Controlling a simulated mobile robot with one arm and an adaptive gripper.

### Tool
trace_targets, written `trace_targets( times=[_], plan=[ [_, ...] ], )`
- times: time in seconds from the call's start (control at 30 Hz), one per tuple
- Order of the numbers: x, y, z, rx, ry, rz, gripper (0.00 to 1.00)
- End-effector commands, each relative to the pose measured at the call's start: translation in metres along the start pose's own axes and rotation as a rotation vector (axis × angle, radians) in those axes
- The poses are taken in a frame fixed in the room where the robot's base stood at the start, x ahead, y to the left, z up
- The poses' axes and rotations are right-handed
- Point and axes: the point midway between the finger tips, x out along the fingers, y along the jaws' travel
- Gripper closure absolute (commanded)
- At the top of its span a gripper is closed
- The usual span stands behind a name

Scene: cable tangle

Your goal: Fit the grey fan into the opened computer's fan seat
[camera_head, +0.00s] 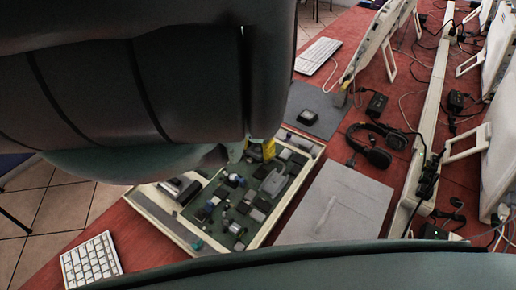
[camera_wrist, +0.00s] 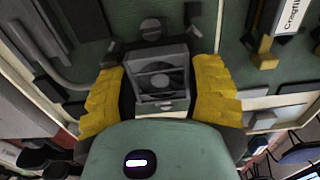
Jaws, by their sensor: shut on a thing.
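The opened computer (camera_head: 160,222) is a cream-rimmed case with a green circuit board, lying on the red table in the head view. My gripper (camera_wrist: 160,88) has yellow fingertips on both sides of the grey fan (camera_wrist: 160,72) in the wrist view and is shut on it. The fan is square and dark, with a round centre. Behind it is the green board (camera_wrist: 120,12) of the computer. In the head view a yellow fingertip (camera_head: 268,149) shows over the case's far part. The fan is hidden there by my arm. I cannot make out the fan seat or whether the fan touches it.
A grey flat panel (camera_head: 350,205) lies right of the computer. Headphones (camera_head: 375,145), a dark mat (camera_head: 325,112) with a black mouse (camera_head: 308,118), and two keyboards (camera_head: 90,260) lie around. Screens and tangled cables line the right side.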

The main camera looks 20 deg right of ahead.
Motion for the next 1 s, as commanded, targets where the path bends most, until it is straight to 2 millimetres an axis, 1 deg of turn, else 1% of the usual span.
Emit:
trace_targets(
  times=[0.03, 0.07, 0.33, 0.37, 0.6, 0.73, 0.87, 1.0],
  plan=[
    [0.0, 0.0, 0.0, 0.0, 0.0, 0.0, 0.82],
    [0.0, 0.0, 0.0, 0.0, 0.0, 0.0, 0.42],
    [0.0, 0.0, 0.0, 0.0, 0.0, 0.0, 0.14],
    [0.0, 0.0, 0.0, 0.0, 0.0, 0.0, 0.12],
    [0.0, 0.0, 0.0, 0.0, 0.0, 0.0, 0.12],
    [-0.004, 0.0, 0.0, 0.001, 0.0, 0.001, 0.12],
    [-0.013, 0.0, -0.001, 0.001, 0.001, 0.002, 0.12],
    [-0.027, -0.001, -0.001, 0.0, 0.001, -0.003, 0.12]
  ],
)
